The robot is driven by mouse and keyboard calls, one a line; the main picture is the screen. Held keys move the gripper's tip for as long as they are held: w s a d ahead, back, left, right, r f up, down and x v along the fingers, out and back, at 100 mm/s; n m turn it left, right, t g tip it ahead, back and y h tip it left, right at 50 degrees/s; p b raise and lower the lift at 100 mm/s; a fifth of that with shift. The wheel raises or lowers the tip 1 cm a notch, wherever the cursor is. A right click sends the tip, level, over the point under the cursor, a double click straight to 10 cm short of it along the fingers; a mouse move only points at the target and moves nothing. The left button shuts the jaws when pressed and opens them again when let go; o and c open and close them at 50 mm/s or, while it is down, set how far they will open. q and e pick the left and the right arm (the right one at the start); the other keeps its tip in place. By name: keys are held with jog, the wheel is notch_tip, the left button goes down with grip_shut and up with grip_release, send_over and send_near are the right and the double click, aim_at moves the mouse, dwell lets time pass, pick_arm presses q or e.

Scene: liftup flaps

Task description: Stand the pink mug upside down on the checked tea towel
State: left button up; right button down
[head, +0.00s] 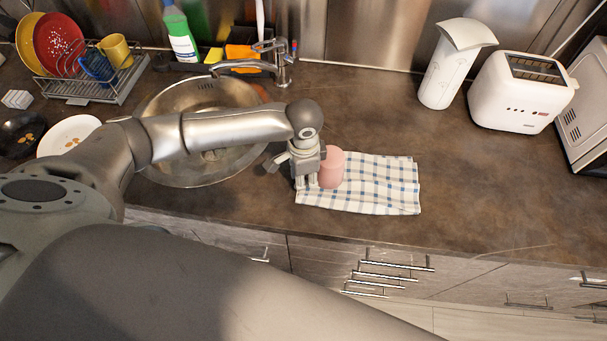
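The pink mug (333,168) stands on the left part of the checked tea towel (385,185). Its visible upper end looks flat and closed, with no opening showing; its handle cannot be made out. The towel is white with blue-grey checks and lies on the worktop right of the sink. My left gripper (305,182) points down at the mug's left side, over the towel's left edge, and covers part of the mug. Whether its fingers hold the mug or its handle is not clear. My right gripper is out of view.
The steel sink (165,165) with its tap (283,70) is left of the towel, partly under my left arm. A dish rack (85,88), white plate (68,135) and dark pan (18,135) are further left. A toaster (515,100) stands back right. The worktop right of the towel is clear.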

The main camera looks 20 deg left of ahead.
pick_arm(q)
jog(key=shift+s+f, duration=0.2)
notch_tip(320, 180, up, 12)
jog(key=shift+w+d+r+b, duration=0.1)
jog(key=shift+w+b, duration=0.05)
jog(key=shift+b, duration=0.75)
jog(key=shift+r, duration=0.7)
